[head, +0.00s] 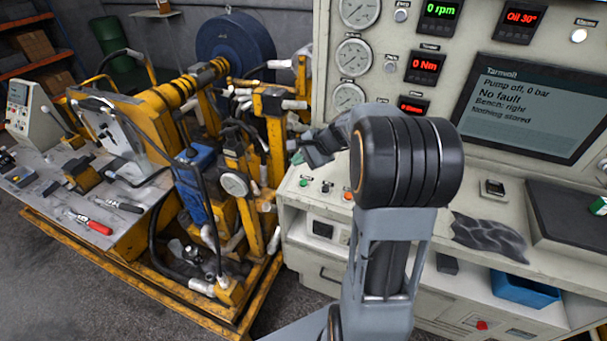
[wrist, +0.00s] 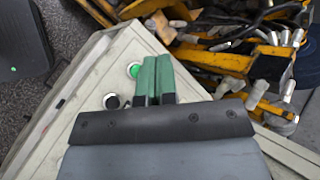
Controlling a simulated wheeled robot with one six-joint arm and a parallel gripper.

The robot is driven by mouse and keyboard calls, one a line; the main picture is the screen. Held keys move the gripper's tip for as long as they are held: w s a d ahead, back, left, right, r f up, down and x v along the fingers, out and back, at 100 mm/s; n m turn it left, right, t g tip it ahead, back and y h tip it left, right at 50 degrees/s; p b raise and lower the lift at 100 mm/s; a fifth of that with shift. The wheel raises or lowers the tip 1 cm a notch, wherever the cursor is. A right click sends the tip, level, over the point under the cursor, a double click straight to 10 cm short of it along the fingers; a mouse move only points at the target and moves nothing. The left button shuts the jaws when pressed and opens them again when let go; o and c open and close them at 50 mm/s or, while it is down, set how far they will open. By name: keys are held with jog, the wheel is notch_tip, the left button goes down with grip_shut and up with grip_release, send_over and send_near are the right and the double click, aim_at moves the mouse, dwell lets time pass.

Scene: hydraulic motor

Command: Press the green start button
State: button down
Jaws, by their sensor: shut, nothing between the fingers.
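The green start button (head: 303,182) sits near the left edge of the control desk, below my gripper in the head view. In the wrist view the green button (wrist: 133,71) has a pale ring and lies just left of my fingertips. My gripper (head: 300,157) is shut and empty, with its two green fingers (wrist: 155,60) side by side. The gap between the fingertips and the desk cannot be told. A dark round control (wrist: 112,101) lies near the green button. The screen (head: 530,105) reads "Pump off, 0 bar" and "No fault".
Gauges (head: 354,55) and red and green readouts (head: 425,68) fill the upright panel behind the desk. The yellow motor bench (head: 150,110) with hoses stands close to the left. A dark cloth (head: 488,238) lies on the desk.

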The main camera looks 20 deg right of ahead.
aim_at(303, 186)
jog(key=shift+w+d+m, duration=0.3)
jog(key=shift+w+d, duration=0.1)
jog(key=shift+d, duration=0.1)
jog(key=shift+w+d+f+b, duration=0.15)
jog(key=shift+f+b, duration=0.9)
jog(key=shift+f, duration=0.4)
jog(key=shift+w+d+f+b, duration=0.15)
jog(key=shift+f+b, duration=0.9)
jog(key=shift+f, duration=0.35)
jog(key=shift+w+d+f+b, duration=0.15)
jog(key=shift+f+b, duration=0.9)
jog(key=shift+f, duration=0.4)
jog(key=shift+f, duration=0.1)
jog(key=shift+f+b, duration=0.3)
jog(key=shift+b, duration=0.1)
jog(key=shift+d+f+b, duration=0.1)
jog(key=shift+f+b, duration=0.3)
jog(key=shift+r, duration=0.1)
jog(key=shift+r+p, duration=0.5)
jog(key=shift+r, duration=0.2)
